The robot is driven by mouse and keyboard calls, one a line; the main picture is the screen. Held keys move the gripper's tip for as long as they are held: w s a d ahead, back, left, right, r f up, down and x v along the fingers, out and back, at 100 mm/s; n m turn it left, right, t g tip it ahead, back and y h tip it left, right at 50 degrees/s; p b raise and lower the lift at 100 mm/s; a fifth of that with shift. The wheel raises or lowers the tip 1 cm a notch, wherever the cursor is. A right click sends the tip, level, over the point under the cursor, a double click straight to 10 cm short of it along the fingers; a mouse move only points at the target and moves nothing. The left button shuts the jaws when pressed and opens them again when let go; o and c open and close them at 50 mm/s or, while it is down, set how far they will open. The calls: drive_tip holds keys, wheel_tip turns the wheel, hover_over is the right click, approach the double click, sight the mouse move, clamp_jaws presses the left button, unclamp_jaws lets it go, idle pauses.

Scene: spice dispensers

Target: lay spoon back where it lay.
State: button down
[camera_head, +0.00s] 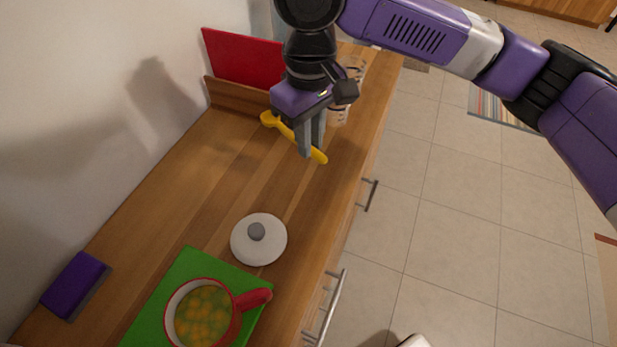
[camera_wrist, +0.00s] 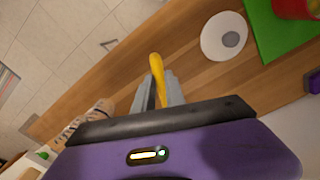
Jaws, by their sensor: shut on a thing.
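The yellow spoon (camera_head: 318,156) is held between the fingers of my gripper (camera_head: 307,150), which is shut on it. Its rounded end points to the upper left and its other end to the lower right in the head view. In the wrist view the spoon (camera_wrist: 155,64) sticks out past the grey fingers of my gripper (camera_wrist: 158,95). The spoon is over the far part of the wooden counter (camera_head: 190,170). I cannot tell whether it touches the wood. The fingers hide its middle.
A white lid (camera_head: 272,245) with a grey knob lies mid-counter. A red pot (camera_head: 236,325) of soup stands on a green board (camera_head: 190,262) nearer. A purple block (camera_head: 72,283) lies at left. A red panel (camera_head: 240,62) and a clear container (camera_head: 352,72) stand behind my gripper. Bare wood separates these.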

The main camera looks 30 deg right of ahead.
sight(309, 189)
wheel_tip(309, 189, down, 12)
drive_tip(key=shift+r+b, duration=0.15)
drive_tip(key=shift+b, duration=0.3)
drive_tip(key=c, duration=1.4)
unclamp_jaws()
wheel_tip(309, 189, up, 12)
drive_tip(key=shift+a+r+p, duration=0.1)
drive_tip(key=shift+p, duration=0.4)
